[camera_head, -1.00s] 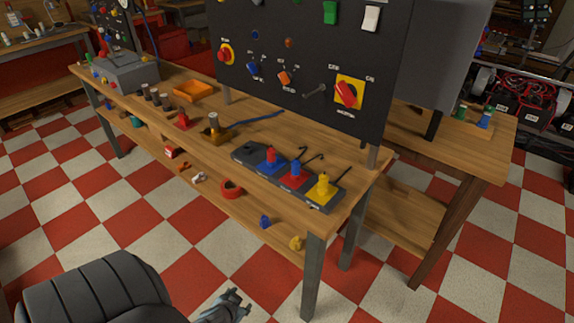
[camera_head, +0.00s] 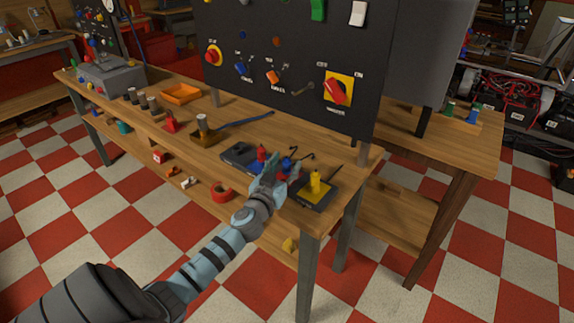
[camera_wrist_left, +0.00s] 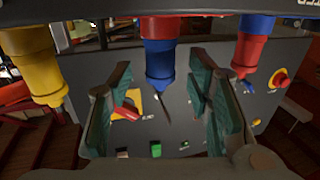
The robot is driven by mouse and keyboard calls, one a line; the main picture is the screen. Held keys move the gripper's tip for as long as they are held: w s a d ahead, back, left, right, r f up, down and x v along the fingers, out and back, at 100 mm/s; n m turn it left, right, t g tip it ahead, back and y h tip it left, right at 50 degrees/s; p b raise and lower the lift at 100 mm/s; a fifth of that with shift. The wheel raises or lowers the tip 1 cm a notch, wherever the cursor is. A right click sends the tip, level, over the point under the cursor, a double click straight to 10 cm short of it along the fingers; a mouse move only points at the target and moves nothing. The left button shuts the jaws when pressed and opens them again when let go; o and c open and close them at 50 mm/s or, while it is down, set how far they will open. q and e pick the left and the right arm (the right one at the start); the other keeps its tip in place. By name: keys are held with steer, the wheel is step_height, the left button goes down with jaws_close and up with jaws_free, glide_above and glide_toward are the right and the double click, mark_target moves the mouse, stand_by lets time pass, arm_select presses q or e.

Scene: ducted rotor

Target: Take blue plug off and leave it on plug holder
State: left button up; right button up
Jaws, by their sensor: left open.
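The blue plug (camera_head: 286,163) stands upright on a red-topped base in the row of dark blocks near the table's front right edge. In the head view my left gripper (camera_head: 274,180) is in front of it and hides part of it and its base. In the left wrist view, which is upside down, the blue plug (camera_wrist_left: 160,64) hangs from its red base between the two open fingers of my left gripper (camera_wrist_left: 158,88). I cannot tell whether either finger touches it. The right gripper is not in view.
A red plug (camera_head: 261,153) and a yellow plug (camera_head: 315,182) stand close on either side. A black control panel (camera_head: 290,60) rises behind. A brass-coloured part (camera_head: 203,137) sits further left.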

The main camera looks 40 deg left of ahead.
arm_select(q)
steer(key=shift+x, duration=0.95)
steer(key=shift+s, duration=0.1)
jaws_close()
step_height(320, 180, up, 12)
steer(key=p, duration=0.8)
step_height(320, 180, up, 8)
steer(key=p, duration=0.2)
glide_above(287, 160)
steer(key=shift+s, duration=0.1)
